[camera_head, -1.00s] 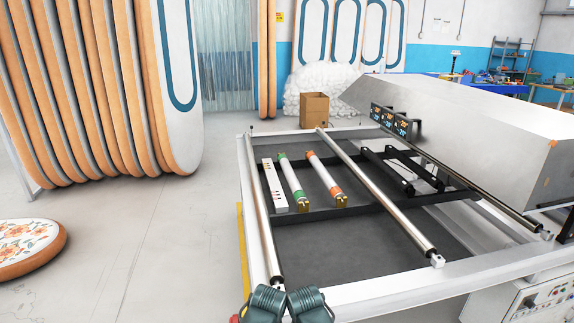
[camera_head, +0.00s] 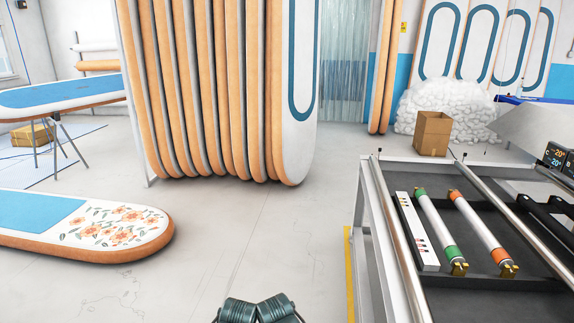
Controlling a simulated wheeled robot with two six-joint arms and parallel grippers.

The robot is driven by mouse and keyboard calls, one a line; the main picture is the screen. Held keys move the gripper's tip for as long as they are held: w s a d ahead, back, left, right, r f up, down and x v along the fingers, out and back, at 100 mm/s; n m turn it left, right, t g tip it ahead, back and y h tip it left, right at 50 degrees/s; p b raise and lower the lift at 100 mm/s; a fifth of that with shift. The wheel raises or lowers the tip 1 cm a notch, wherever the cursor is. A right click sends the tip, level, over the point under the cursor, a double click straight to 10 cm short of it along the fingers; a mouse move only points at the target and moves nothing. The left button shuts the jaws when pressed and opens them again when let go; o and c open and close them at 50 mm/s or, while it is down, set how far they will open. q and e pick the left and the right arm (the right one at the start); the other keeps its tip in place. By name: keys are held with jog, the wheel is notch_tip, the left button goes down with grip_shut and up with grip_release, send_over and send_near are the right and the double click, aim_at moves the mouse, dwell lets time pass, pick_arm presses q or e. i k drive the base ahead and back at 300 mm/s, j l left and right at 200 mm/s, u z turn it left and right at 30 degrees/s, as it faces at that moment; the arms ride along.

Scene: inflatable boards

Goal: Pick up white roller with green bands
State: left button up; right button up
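The white roller with green bands (camera_head: 436,222) lies in the black tray of the machine at the right. It has a green band near each end and a gold-coloured fitting at its near end. Dark teal ribbed parts of my own body show at the bottom middle edge. Neither gripper can be made out, and nothing touches the roller.
The machine frame (camera_head: 370,215) with metal rails fills the right side. A floral board (camera_head: 110,226) lies low at the left. Several upright boards (camera_head: 215,90) stand behind. A cardboard box (camera_head: 432,134) is beyond the machine. The floor (camera_head: 260,235) between is clear.

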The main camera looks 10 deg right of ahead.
aim_at(452, 252)
jog(key=i+j+u, duration=0.2)
jog(key=i, duration=0.3)
jog(key=i+j+u, duration=0.2)
jog(key=i, duration=0.25)
jog(key=i+z, duration=0.5)
jog(key=i, duration=0.2)
jog(key=i+j+z, duration=0.15)
jog(key=i+z, duration=0.3)
jog(key=i, duration=0.2)
jog(key=i+l+z, duration=0.15)
jog(key=i+z, duration=0.5)
jog(key=z, duration=0.25)
jog(key=i+z, duration=0.4)
jog(key=i+j, duration=0.2)
jog(key=i, duration=0.2)
